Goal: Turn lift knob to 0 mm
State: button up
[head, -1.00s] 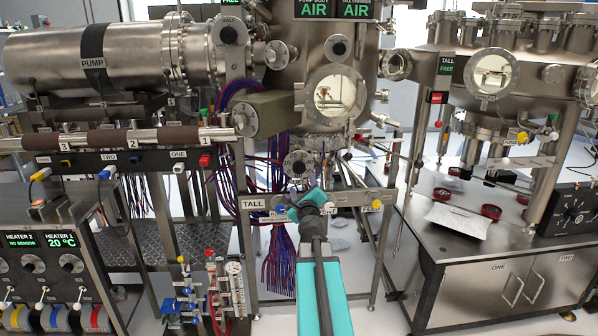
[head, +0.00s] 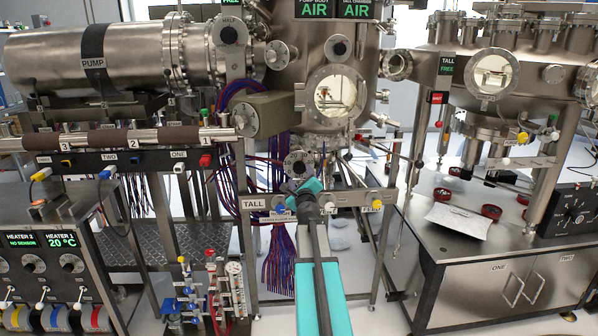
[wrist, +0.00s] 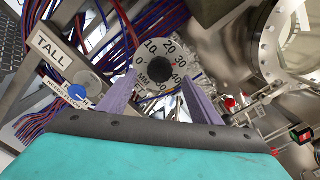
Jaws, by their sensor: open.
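The lift knob (wrist: 155,64) is a dark round knob in the middle of a pale dial (wrist: 184,54) marked in tens, with 0 on its left side and MM at the lower left. A small red mark shows at the knob's right side; its exact reading is too small to tell. My gripper (wrist: 157,82) is open, its two purple fingers spread to the left and right of the knob's lower part in the wrist view. No contact with the knob is visible. In the head view, my gripper is in front of the TALL frame, mostly hidden behind my teal wrist.
A TALL sign (wrist: 50,45) and a blue knob (wrist: 77,92) stand left of the dial. Red and blue cable bundles (wrist: 90,30) hang behind. A round chamber window (wrist: 290,35) and red fittings (wrist: 238,100) are on the right.

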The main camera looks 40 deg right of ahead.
aim_at(299, 168)
jog(key=shift+x, duration=3.25)
jog(key=c, duration=1)
jog(key=shift+c, duration=0.2)
